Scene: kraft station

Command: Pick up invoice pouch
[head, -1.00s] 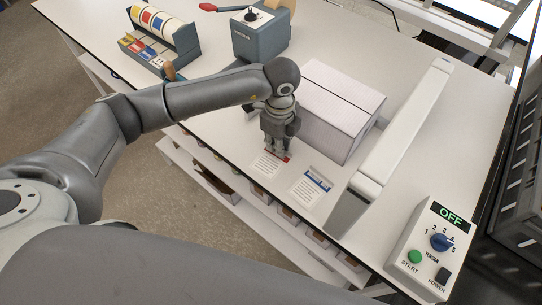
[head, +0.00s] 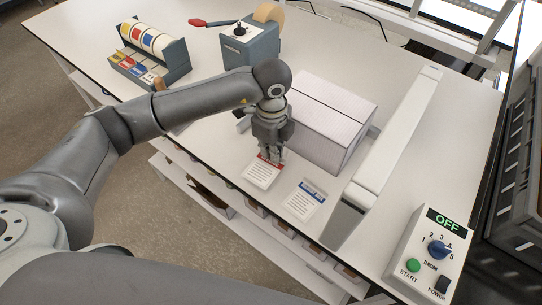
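Two flat printed pouches show near the table's front edge in the head view. One is a red-headed pouch (head: 261,174); the other is a blue-headed pouch (head: 304,200) to its right. I cannot read which one is the invoice pouch. My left gripper (head: 270,159) points down with its fingertips at the red header, partly covering it. Its fingers look close together, but whether they grip the pouch is too small to tell. The blue-headed pouch lies flat and clear of the gripper. My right gripper is not in view.
A white carton (head: 331,118) stands just right of my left gripper. A long grey sealer bar (head: 388,150) lies beyond it, with a control box (head: 430,256) reading OFF at lower right. A label holder (head: 150,52) and a tape dispenser (head: 250,45) stand at the back left.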

